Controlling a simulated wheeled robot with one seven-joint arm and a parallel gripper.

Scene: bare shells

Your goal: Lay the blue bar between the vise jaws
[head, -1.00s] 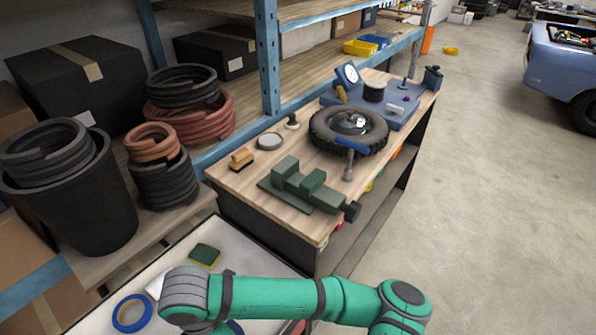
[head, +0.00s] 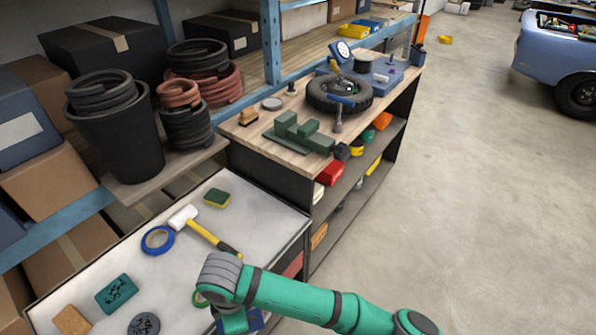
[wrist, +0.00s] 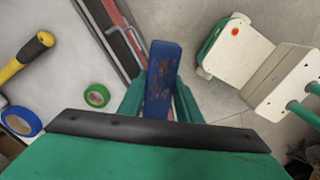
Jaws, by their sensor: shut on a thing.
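The blue bar (wrist: 162,75), worn with brownish patches, is held between the green fingers of my gripper (wrist: 160,103) in the wrist view. Its far end sticks out beyond the fingertips, over the edge of the grey-white worktop. In the head view the bar (head: 256,319) is a small blue patch at the bottom, mostly hidden by my arm. The green vise (head: 301,133) sits on the wooden bench, well beyond my gripper. A gap shows between its blocky jaws, and I see nothing blue in it.
The near worktop (head: 258,205) holds a mallet (head: 205,230), blue tape (head: 157,240), green tape (wrist: 97,95) and a sponge (head: 217,198). On the wooden bench, a tire (head: 338,95) lies behind the vise and a brush (head: 248,117) to its left. Open floor lies right.

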